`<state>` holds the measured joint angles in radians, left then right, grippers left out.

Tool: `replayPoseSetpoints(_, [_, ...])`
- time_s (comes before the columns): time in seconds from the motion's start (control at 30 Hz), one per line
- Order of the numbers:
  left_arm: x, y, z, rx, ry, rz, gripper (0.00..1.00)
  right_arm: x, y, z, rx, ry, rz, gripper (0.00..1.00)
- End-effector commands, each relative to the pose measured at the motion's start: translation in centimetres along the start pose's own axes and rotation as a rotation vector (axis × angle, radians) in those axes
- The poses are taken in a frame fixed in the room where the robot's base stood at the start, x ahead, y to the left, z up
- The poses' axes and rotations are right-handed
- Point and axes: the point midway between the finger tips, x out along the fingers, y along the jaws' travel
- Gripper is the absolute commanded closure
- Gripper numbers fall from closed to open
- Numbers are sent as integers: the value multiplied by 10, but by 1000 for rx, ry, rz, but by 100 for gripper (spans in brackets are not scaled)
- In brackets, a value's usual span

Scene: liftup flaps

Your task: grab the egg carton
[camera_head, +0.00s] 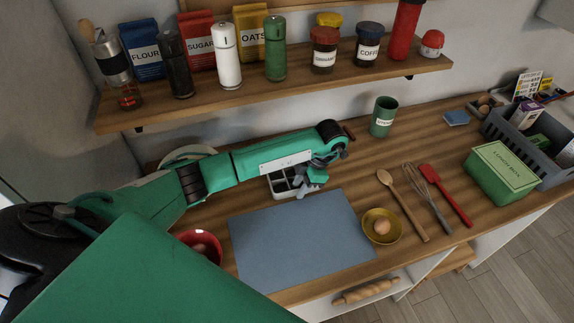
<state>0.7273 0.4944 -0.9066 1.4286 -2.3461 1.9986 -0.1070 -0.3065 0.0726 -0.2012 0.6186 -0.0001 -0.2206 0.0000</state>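My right gripper is not in view.
The blue-grey mat (300,240) lies in front, with a red bowl (187,237) left and a yellow bowl holding an egg (381,226) right. Utensils (427,195), a green lunch box (499,172) and a grey crate (549,163) stand right. A loaded shelf (290,94) hangs above.

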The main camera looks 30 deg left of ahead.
Motion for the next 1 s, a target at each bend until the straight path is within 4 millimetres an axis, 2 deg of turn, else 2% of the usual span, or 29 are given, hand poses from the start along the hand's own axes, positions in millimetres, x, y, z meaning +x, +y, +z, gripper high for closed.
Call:
replayPoseSetpoints(0.13, [-1,0,0,0,-1,1,71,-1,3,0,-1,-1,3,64])
replayPoseSetpoints(0.3, [-1,0,0,0,-1,0,100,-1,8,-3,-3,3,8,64])
replayPoseSetpoints(0.67, [-3,0,-1,0,-1,0,100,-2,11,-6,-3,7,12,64])
replayPoseSetpoints(0.77, [-11,0,-4,0,-2,1,100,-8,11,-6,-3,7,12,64])
replayPoseSetpoints(1.0, [-51,1,-20,-1,-2,2,100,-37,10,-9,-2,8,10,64])
